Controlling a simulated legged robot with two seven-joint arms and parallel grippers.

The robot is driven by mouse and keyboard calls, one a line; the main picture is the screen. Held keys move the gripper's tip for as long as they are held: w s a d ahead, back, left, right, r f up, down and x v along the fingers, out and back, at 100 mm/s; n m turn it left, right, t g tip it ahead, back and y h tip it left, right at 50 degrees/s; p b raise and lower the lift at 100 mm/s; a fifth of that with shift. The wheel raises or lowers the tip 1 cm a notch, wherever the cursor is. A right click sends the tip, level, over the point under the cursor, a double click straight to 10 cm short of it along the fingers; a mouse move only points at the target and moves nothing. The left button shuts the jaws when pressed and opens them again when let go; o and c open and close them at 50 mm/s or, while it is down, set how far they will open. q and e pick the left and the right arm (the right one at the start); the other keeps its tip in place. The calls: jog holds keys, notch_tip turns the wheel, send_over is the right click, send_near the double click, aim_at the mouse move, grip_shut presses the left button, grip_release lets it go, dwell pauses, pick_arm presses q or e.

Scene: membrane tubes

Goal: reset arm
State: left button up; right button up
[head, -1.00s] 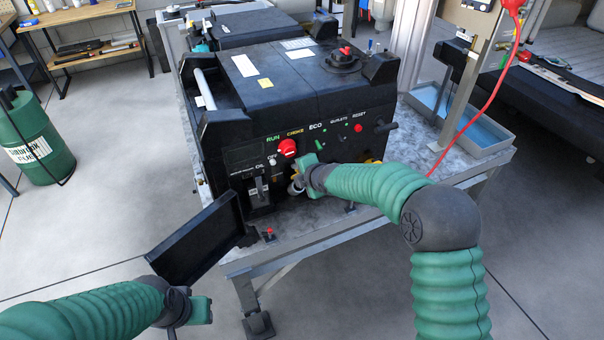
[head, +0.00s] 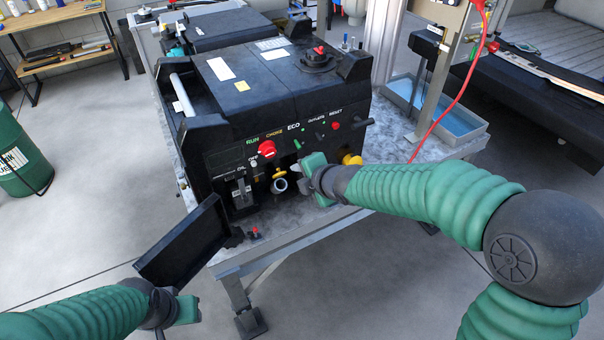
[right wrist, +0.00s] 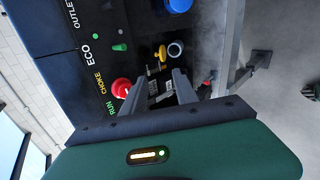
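The black generator (head: 265,110) stands on a grey metal table, its front carrying a red choke knob (head: 267,149), which also shows in the right wrist view (right wrist: 121,88). A grey ring-shaped neck (head: 279,186) with a yellow piece (head: 280,174) sits low on the front. My right gripper (head: 301,172) is just right of that neck, apart from it. In the right wrist view its two fingers (right wrist: 157,82) are spread with nothing between them. My left gripper (head: 190,308) is at lower left, below a tilted black panel (head: 183,240); its fingers are not clear.
A yellow cap (head: 352,159) is beside my right wrist. A small red-topped piece (head: 255,233) is at the table's front edge. A red cable (head: 465,95) hangs at right by a blue-lined tray (head: 447,112). A green drum (head: 20,155) stands left; the floor in front is open.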

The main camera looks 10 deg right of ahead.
jog(key=s+d+f+m+g+h, duration=0.1)
jog(key=s+d+f+m+g, duration=0.1)
jog(key=s+m, duration=0.5)
jog(key=s+d+f+m+g+h, duration=0.1)
jog(key=s+d+f+m, duration=0.3)
jog(key=s+m, duration=0.4)
jog(key=s+d+f+m+g+h, duration=0.1)
jog(key=s+d+f+m+g, duration=0.2)
jog(key=s+m, duration=0.4)
jog(key=s+f+g, duration=0.1)
jog(key=s+f, duration=0.1)
jog(key=s, duration=0.1)
jog(key=shift+s+f+m, duration=0.25)
jog(key=shift+f+m, duration=0.05)
jog(key=shift+m, duration=0.1)
jog(key=shift+s, duration=0.1)
jog(key=shift+a, duration=0.1)
